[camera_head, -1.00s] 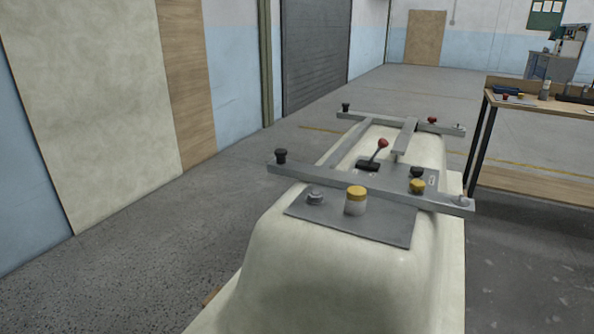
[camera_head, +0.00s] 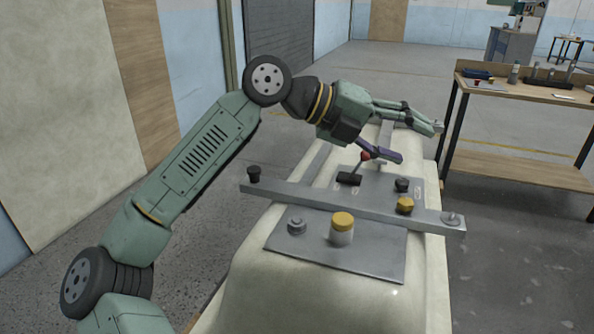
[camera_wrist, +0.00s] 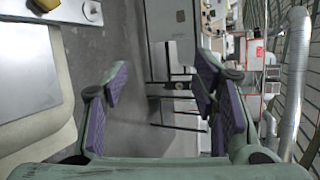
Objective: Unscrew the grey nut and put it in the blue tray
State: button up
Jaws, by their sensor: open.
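The grey nut (camera_head: 297,226) sits on a grey metal plate at the near end of the pale tub shell, left of a yellow-capped white post. My gripper (camera_head: 420,142) is above the far part of the shell, beyond the near crossbar, and well apart from the nut. Its fingers, with purple inner pads, are spread with nothing between them; they also show open in the wrist view (camera_wrist: 160,82). A small dark blue object, perhaps the blue tray (camera_head: 478,73), lies on the wooden workbench at the back right; its inside cannot be made out.
The near crossbar (camera_head: 350,206) spans the pale shell (camera_head: 330,300). Near it stand a red-knobbed lever (camera_head: 355,167), a black knob (camera_head: 402,185) and the yellow-capped post (camera_head: 342,229). The workbench (camera_head: 530,89) holds several small items. Open floor lies between shell and workbench.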

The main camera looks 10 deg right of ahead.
jog(key=w+a+f+n+t+y+p, duration=0.1)
jog(key=w+a+f+n+t+y, duration=0.15)
jog(key=w+f+y, duration=0.5)
jog(key=n+y+p, duration=0.1)
jog(key=n+y, duration=0.4)
jog(key=y, duration=0.1)
send_over(297, 220)
notch_tip(297, 220, down, 8)
jog(key=shift+f, duration=0.1)
notch_tip(297, 220, down, 8)
jog(key=b, duration=0.5)
